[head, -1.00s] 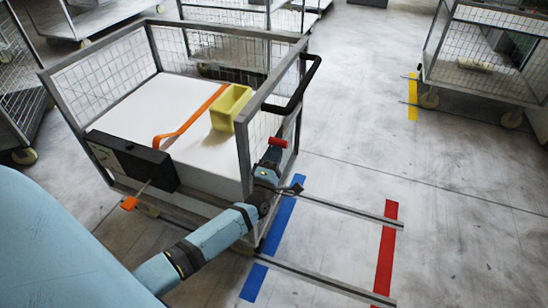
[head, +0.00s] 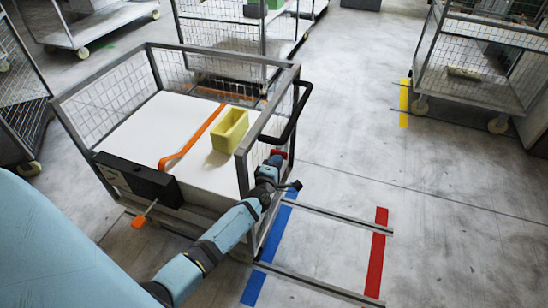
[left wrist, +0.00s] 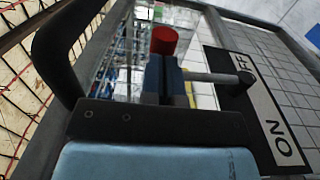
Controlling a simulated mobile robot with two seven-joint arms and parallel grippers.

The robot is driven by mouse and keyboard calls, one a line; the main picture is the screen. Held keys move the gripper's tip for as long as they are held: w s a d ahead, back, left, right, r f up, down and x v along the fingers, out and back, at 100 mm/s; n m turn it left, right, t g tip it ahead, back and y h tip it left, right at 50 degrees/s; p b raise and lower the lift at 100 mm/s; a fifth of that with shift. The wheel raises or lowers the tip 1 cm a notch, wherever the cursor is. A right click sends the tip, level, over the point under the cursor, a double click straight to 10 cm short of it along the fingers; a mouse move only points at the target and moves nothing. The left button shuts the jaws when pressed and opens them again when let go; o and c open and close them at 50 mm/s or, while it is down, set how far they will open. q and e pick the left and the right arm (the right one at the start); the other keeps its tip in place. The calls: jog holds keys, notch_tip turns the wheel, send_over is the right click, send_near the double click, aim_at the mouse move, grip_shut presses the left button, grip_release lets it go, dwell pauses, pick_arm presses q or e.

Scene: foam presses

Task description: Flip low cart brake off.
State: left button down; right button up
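My left gripper (head: 274,170) is beside the front right corner post of the mesh cart (head: 68,112), below its black handle. A red knob (head: 279,153) shows right at its tip. In the left wrist view the two fingers (left wrist: 166,80) are close together, with the red knob (left wrist: 164,42) just beyond their tips. A grey lever rod (left wrist: 210,77) runs from its pivot to the right finger and seems to touch it. The plate (left wrist: 282,143) beside it reads ON, with the other word partly covered. My right gripper is not in view.
A black box (head: 137,180) on the cart's front carries a lever with an orange tip (head: 138,222). A yellow bin (head: 230,130) and orange strap lie on the cart's white load. Floor rails (head: 340,219) run right. Another mesh cart (head: 475,90) stands at right; floor between is clear.

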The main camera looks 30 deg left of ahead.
aim_at(280, 152)
pick_arm(q)
jog(key=w, duration=0.1)
jog(key=w+g+p, duration=0.1)
jog(key=w+a+p, duration=0.1)
jog(key=shift+w+r, duration=0.2)
jog(key=shift+r, duration=0.2)
jog(key=b+x, duration=0.3)
jog(key=x, duration=0.2)
jog(key=shift+w+f, duration=0.1)
jog(key=shift+w, duration=0.05)
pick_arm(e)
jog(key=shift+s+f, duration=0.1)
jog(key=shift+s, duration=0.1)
pick_arm(q)
jog(key=shift+d+f, duration=0.1)
